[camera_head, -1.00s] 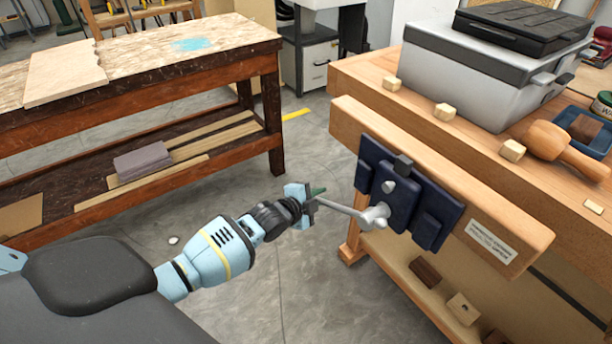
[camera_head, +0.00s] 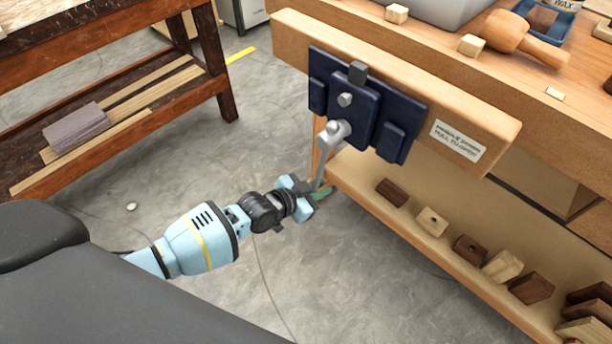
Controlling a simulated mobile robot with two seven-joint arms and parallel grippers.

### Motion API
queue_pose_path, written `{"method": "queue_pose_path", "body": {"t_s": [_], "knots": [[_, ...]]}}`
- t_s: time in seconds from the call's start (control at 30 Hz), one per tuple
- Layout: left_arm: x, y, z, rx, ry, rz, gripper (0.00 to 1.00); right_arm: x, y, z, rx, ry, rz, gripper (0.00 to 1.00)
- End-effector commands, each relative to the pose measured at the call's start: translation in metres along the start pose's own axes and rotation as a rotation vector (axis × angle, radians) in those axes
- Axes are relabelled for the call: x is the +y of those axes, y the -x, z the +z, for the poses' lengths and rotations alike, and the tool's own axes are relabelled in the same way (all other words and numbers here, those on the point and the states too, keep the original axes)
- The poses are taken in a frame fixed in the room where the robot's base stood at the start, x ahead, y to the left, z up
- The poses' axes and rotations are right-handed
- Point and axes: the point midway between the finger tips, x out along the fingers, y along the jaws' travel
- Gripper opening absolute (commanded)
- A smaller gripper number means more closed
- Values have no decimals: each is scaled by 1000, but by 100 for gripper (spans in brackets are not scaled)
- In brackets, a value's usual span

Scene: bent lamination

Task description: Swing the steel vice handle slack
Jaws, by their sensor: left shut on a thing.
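The steel vice handle (camera_head: 323,163) hangs from a round hub (camera_head: 337,130) on the front of the dark blue vice (camera_head: 362,108). It points down and slightly left. The vice is fixed to the wooden bench's front beam (camera_head: 455,104). My left gripper (camera_head: 312,192) is shut on the handle's lower free end, where a bit of green shows beside the fingers. The fingertips partly hide that end. My right gripper is not in the view.
Wooden blocks (camera_head: 432,221) lie on the bench's lower shelf (camera_head: 385,220). A mallet (camera_head: 522,37) and small blocks lie on the bench top. Another workbench (camera_head: 110,100) stands at the left. The concrete floor between the benches is mostly open.

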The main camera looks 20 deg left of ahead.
Motion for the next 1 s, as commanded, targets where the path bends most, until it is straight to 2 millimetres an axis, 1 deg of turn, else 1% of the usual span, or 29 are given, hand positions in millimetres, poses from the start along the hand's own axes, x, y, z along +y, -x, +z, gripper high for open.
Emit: {"method": "queue_pose_path", "body": {"t_s": [0.03, 0.1, 0.3, 0.5, 0.87, 0.9, 1.0], "knots": [[8, -2, -1, 8, 25, 12, 0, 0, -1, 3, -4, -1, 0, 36], [15, -3, -2, 14, 56, 24, 0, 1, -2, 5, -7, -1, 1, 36], [29, -5, -5, 28, 113, 48, 0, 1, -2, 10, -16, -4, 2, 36], [33, -5, -7, 33, 134, 55, 0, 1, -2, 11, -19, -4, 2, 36], [33, -5, -8, 35, 134, 55, 0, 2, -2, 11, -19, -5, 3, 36], [33, -5, -8, 35, 134, 55, 20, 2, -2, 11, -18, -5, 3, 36], [33, -5, -8, 34, 134, 55, 33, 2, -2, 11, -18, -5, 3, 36]]}}
